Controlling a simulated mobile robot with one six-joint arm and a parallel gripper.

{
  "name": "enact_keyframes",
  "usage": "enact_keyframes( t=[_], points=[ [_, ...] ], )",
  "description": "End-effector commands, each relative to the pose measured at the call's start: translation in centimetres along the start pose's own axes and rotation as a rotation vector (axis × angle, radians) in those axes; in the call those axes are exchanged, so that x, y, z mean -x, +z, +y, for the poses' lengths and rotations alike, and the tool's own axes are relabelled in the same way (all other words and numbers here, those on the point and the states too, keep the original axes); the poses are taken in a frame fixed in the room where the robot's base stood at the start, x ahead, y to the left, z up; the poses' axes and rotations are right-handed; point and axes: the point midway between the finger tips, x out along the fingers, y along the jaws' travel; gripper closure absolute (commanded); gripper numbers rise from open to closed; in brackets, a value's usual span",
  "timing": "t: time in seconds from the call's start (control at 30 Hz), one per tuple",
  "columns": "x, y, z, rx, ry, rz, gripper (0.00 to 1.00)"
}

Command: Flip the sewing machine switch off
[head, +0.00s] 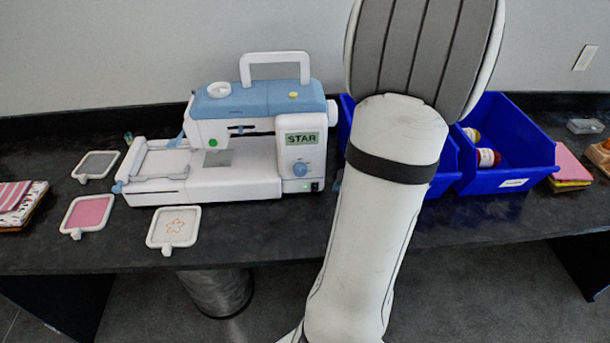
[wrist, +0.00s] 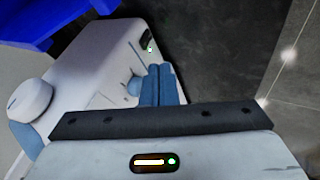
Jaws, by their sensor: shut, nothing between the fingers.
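The white and blue sewing machine (head: 255,135) stands upright on the dark table in the head view. Its switch (head: 314,187) is at the lower right front corner, with a small green light lit. The fingertips are a short way from the switch in the picture, beside the blue dial (wrist: 134,86); contact cannot be told. My arm hides the gripper in the head view.
Blue bins (head: 505,150) stand right of the machine, partly behind my arm. An embroidery hoop (head: 173,227) and a pink hoop (head: 90,214) lie at the left front. Folded cloth (head: 20,203) lies at the far left. The table front right of the machine is clear.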

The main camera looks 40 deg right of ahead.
Motion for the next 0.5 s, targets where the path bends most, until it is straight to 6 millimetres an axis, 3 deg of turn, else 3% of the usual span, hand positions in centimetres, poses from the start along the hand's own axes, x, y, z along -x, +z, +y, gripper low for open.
enact_keyframes(
  t=[0.13,0.5],
  points=[
    [0.01,0.67,-1.35,0.009,-0.045,0.043,1.00],
    [-0.14,0.64,-1.47,0.013,-0.049,0.048,1.00]
  ],
)
